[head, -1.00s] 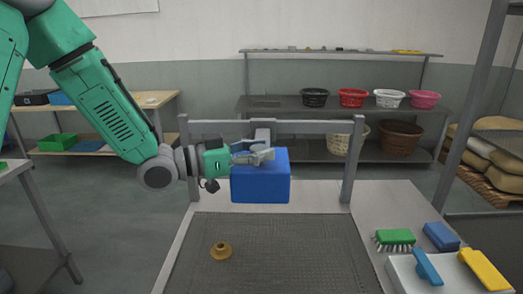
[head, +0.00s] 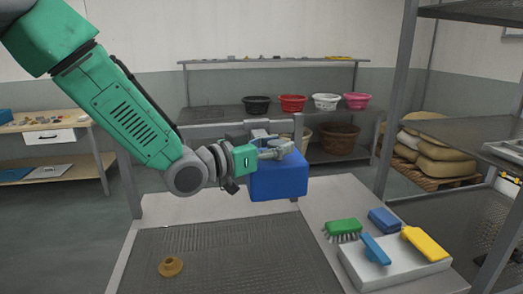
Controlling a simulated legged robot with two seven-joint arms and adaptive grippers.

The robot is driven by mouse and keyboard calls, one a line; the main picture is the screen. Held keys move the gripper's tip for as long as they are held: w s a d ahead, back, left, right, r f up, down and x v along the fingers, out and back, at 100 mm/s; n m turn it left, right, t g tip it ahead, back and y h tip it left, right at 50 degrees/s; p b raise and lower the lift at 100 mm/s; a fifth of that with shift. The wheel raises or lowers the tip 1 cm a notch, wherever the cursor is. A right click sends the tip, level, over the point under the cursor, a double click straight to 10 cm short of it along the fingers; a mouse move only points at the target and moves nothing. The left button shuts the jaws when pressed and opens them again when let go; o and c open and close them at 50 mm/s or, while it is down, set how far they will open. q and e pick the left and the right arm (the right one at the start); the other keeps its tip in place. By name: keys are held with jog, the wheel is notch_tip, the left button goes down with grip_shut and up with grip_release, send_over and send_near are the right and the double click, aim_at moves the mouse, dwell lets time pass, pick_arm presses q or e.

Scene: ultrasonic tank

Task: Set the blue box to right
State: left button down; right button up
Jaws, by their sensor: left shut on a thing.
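In the head view, the blue box (head: 279,178) hangs in the air above the back edge of the tank table. My left gripper (head: 279,151) is shut on the top of the blue box, with its arm coming in from the upper left. The gripper's fingers cover part of the box's upper edge. My right gripper is not in view.
A sunken mesh area (head: 220,255) holds a brass-coloured ring (head: 171,266). To the right are a green brush (head: 343,229), a blue block (head: 384,220) and a white tray (head: 395,267) with blue and yellow tools. A shelving rack (head: 400,110) stands at right.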

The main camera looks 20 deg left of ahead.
pick_arm(q)
jog(key=shift+a, duration=0.1)
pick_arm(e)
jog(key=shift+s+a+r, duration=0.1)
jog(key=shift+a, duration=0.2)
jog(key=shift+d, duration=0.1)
pick_arm(q)
jog(key=c, duration=1)
grip_release()
jog(key=shift+d, duration=0.2)
jog(key=shift+w+d+f, duration=0.1)
jog(key=shift+w, duration=0.05)
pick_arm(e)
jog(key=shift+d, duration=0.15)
pick_arm(q)
jog(key=shift+s+a, duration=0.3)
jog(key=shift+s, duration=0.05)
jog(key=v, duration=1.1)
